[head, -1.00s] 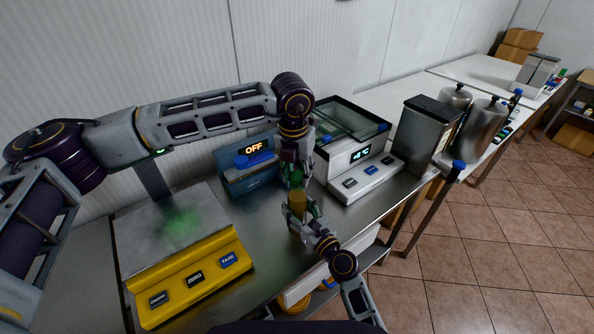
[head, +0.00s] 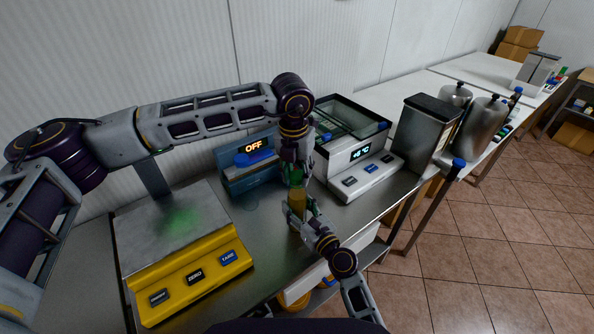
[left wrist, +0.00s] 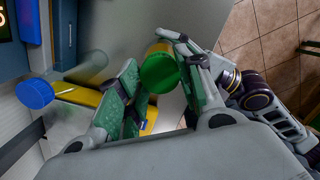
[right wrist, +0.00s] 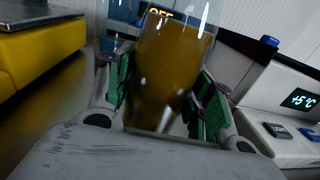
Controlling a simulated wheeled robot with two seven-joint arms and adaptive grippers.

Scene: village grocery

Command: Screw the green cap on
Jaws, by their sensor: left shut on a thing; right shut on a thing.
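A clear bottle with amber contents (head: 297,201) stands upright over the steel counter. My right gripper (head: 299,212) is shut around its body, and the bottle fills the middle of the right wrist view (right wrist: 168,75). The green cap (left wrist: 160,73) is between the fingers of my left gripper (left wrist: 163,80), which is shut on it from above. In the head view the cap (head: 296,178) is right over the bottle's top. I cannot tell whether the cap's thread touches the neck, as the fingers hide the join.
A yellow scale (head: 195,277) with a steel plate is on the left. A blue device (head: 243,177) reading OFF stands behind the bottle. A white cooling unit (head: 362,180) with a temperature display is close on the right. Little free counter lies between them.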

